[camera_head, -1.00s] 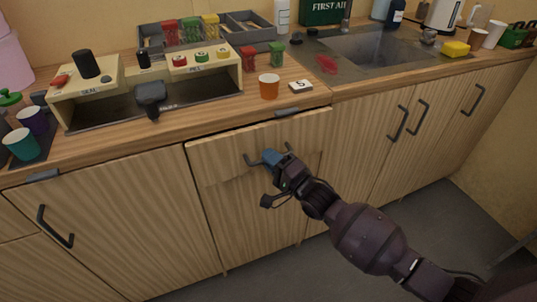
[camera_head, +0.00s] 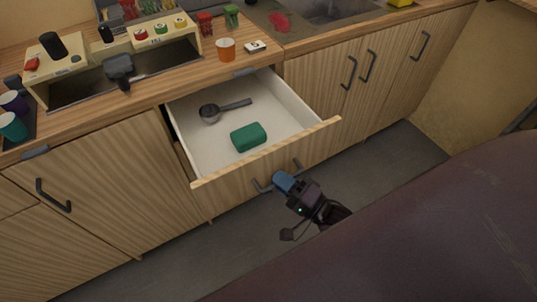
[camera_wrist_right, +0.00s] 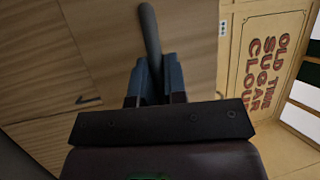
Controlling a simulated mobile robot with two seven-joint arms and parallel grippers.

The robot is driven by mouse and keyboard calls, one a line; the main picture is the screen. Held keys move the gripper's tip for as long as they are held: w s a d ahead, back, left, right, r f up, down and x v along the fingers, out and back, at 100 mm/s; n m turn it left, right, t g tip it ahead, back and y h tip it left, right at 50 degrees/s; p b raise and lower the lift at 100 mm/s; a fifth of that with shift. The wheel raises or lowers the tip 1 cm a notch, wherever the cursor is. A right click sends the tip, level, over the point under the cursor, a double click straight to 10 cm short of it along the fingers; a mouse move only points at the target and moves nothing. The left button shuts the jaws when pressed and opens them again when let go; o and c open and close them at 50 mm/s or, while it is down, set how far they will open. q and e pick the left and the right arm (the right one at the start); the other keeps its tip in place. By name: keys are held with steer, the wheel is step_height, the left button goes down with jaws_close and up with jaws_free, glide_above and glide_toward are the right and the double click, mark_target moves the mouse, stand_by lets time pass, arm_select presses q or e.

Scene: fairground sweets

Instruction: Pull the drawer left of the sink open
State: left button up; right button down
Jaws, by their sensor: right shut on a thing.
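The drawer (camera_head: 190,145) left of the sink (camera_head: 325,12) stands well out from the counter, its white inside showing. A dark scoop (camera_head: 210,113) and a green block (camera_head: 248,137) lie in it. My right gripper (camera_head: 281,183) is at the drawer front, its blue fingers shut on the dark bar handle (camera_head: 262,187). In the right wrist view, the handle (camera_wrist_right: 150,35) runs between the blue fingers (camera_wrist_right: 155,80). My left gripper is not in view.
An orange cup (camera_head: 225,50) and a white number card (camera_head: 255,46) stand on the counter above the drawer. Closed cupboard doors (camera_head: 340,95) flank it on the right. My own arm covers the lower right. Grey floor shows below the drawer.

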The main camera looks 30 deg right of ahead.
steer(key=s+p, duration=0.1)
steer(key=s, duration=0.6)
steer(key=shift+s+d, duration=0.15)
steer(key=c, duration=1.2)
jaws_free()
steer(key=v, duration=1)
steer(key=shift+s+d+f+b, duration=0.1)
steer(key=shift+s+d+b, duration=0.05)
steer(key=shift+s+b, duration=0.2)
